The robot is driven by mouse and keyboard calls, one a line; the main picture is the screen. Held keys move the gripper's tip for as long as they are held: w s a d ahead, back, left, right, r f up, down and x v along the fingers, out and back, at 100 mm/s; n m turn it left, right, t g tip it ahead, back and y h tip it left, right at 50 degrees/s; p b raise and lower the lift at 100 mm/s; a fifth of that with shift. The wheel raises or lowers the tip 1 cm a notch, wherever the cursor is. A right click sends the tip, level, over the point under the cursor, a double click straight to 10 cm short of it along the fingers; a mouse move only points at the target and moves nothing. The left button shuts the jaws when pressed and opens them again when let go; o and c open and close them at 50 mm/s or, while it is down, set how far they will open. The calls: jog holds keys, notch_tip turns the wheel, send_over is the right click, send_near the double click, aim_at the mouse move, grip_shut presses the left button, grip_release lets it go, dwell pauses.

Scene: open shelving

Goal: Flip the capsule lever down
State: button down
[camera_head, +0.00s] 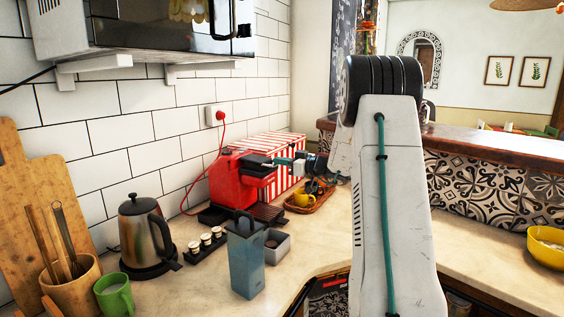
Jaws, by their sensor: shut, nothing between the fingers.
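The red capsule coffee machine (230,182) stands on the counter against the tiled wall. A dark and grey part at its top front, which looks like the capsule lever (256,162), sits near its upper edge. Its exact angle is too small to tell. My gripper (277,162) is small in the picture, just right of the machine's top front, at about the lever's height. It is shut with nothing held. Whether its tips touch the lever cannot be told. My arm hides part of the counter to the right.
A blue-grey container (245,255), a row of capsules (206,242) and a kettle (146,235) stand in front and left. A microwave (140,28) hangs above.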

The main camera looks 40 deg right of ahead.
notch_tip(320, 180, down, 2)
jog(key=shift+s+a+f, duration=0.1)
jog(key=shift+s+a, duration=0.05)
notch_tip(320, 180, up, 6)
jog(key=s+d+f, duration=0.2)
jog(key=s+f, duration=0.4)
jog(key=f, duration=0.2)
jog(key=shift+s+d, duration=0.2)
jog(key=shift+r, duration=0.1)
